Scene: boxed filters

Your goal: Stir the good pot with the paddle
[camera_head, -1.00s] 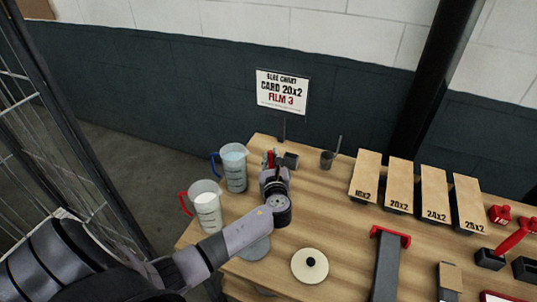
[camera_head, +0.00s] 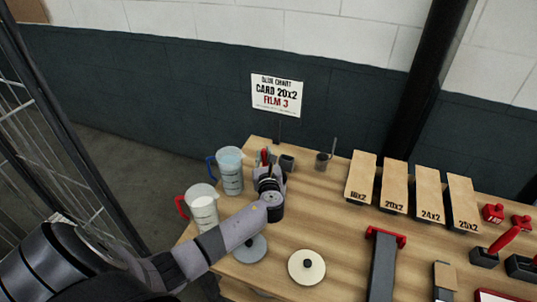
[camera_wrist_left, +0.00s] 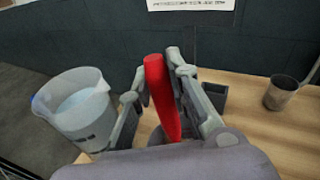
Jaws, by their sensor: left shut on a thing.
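My left gripper (camera_head: 265,163) is at the back left of the table, seen from behind. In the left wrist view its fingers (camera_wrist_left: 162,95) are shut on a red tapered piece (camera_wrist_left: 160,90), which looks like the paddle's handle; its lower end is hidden. A small dark grey pot (camera_head: 287,162) stands just right of the gripper, and it shows partly behind the finger in the wrist view (camera_wrist_left: 214,95). A grey-brown cup (camera_head: 322,161) with a thin stick in it stands farther right. I cannot tell which one is the good pot. My right gripper is not in view.
Blue-handled (camera_head: 230,172) and red-handled (camera_head: 202,208) jugs stand left of the gripper. A grey lid-like disc (camera_head: 251,250) and a cream one (camera_head: 306,267) lie in front. A sign (camera_head: 276,95) stands behind. Labelled wooden boards (camera_head: 395,186) and red-handled tools (camera_head: 497,247) are at right.

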